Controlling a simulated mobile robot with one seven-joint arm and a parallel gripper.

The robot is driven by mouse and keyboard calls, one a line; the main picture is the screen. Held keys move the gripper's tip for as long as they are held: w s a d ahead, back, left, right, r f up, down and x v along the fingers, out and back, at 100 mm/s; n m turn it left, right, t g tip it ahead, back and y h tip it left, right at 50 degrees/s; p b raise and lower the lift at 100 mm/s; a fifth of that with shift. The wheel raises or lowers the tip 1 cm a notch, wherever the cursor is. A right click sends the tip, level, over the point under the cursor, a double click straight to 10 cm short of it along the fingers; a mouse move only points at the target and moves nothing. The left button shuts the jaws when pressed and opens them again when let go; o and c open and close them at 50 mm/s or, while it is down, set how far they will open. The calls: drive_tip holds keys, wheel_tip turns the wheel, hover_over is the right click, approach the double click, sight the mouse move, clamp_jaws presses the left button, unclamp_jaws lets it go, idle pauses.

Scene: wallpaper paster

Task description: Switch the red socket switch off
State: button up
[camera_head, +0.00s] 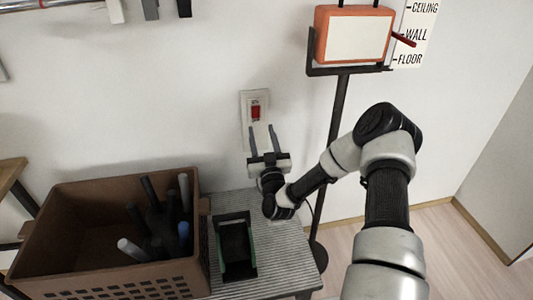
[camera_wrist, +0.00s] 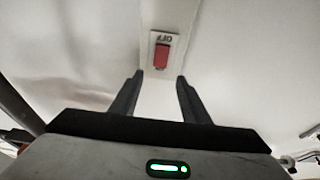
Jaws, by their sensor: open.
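The red socket switch (camera_head: 255,112) sits in the upper part of a white wall plate (camera_head: 247,97). In the wrist view the red switch (camera_wrist: 161,56) is ahead of the fingers, near the middle, with a small label beside it that seems to read "OFF" upside down. My gripper (camera_head: 262,128) is open and empty, its two fingers pointing up toward the plate, just below the switch. In the wrist view my gripper (camera_wrist: 158,76) shows a clear gap between its fingers. I cannot tell whether the fingertips touch the plate or which way the switch is set.
A brown crate (camera_head: 185,277) with several rods stands on a grey ribbed table (camera_head: 284,240). A green-edged black tray (camera_head: 236,252) lies beside it. A black stand (camera_head: 334,140) with an orange-framed box (camera_head: 352,35) and red lever (camera_head: 403,40) is right of the switch.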

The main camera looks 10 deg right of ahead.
drive_tip(key=v, duration=0.9)
drive_tip(key=w+a+r+n+g+y, duration=0.4)
drive_tip(key=a+r+n+g, duration=0.1)
drive_tip(key=r+n+g, duration=0.1)
drive_tip(key=s+d+r+g+h, duration=0.3)
drive_tip(key=s+d+r+g, duration=0.1)
drive_tip(key=s+r, duration=0.3)
drive_tip(key=s+d+r+m+g+h, duration=0.1)
drive_tip(key=s+r+m+g, duration=0.25)
drive_tip(key=s, duration=1.05)
drive_tip(key=s+r+m+g, duration=0.25)
drive_tip(key=s+r, duration=0.25)
drive_tip(key=s, duration=0.9)
wheel_tip(320, 180, up, 22)
drive_tip(key=p, duration=2.2)
drive_tip(key=shift+s+f, duration=0.2)
drive_tip(key=shift+s, duration=0.25)
